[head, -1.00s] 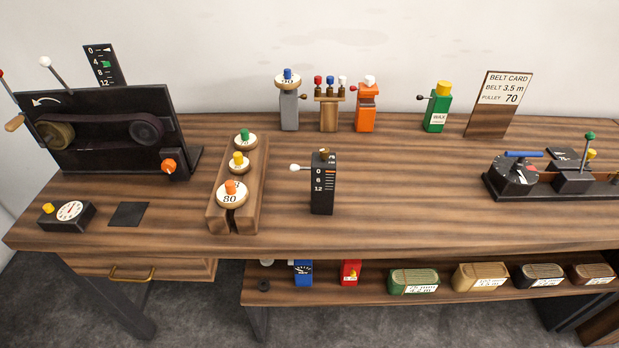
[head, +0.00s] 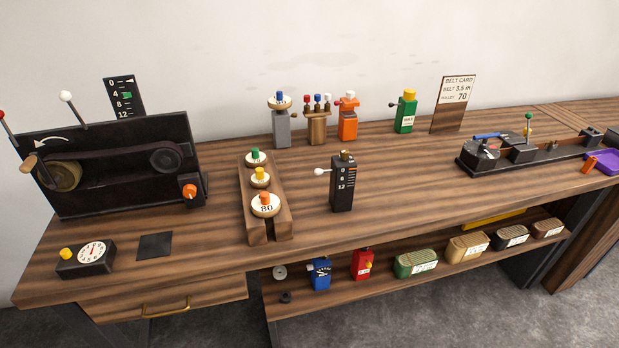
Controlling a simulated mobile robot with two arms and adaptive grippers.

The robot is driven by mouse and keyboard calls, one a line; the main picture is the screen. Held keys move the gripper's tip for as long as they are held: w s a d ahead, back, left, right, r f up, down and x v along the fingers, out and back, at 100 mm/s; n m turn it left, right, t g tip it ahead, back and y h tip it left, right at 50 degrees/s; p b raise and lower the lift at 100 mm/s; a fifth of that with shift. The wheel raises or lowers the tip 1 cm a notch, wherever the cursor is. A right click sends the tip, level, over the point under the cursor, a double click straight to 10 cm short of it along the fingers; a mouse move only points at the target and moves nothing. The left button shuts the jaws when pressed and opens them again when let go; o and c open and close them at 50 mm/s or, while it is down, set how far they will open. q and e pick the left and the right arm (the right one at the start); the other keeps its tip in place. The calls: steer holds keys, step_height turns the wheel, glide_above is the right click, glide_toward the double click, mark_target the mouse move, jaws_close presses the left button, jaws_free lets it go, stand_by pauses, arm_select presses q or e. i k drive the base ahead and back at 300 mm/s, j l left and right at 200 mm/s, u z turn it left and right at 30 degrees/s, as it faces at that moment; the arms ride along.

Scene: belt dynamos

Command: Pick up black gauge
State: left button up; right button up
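A black upright gauge (head: 343,182) stands on the wooden bench, near the middle of the head view. It has a scale marked 0, 6, 12, red marks near its top and a white-knobbed lever on its left side. It stands upright, apart from the wooden pulley holder to its left. A low black box with a white dial (head: 86,256) and a yellow knob lies at the bench's front left. Neither of my grippers is in view.
The wooden holder (head: 279,228) carries three numbered pulleys. A black belt machine (head: 115,190) stands at left. Grey, wooden and orange stands (head: 348,122) and a green one (head: 405,112) line the back. The bench (head: 410,185) is clear right of the gauge. Several items sit on the lower shelf (head: 340,291).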

mark_target(343, 177)
steer(key=i+l+u, duration=0.25)
steer(key=l, duration=0.35)
steer(key=i+l+u, duration=0.25)
steer(key=i+l, duration=0.15)
steer(key=l, duration=0.25)
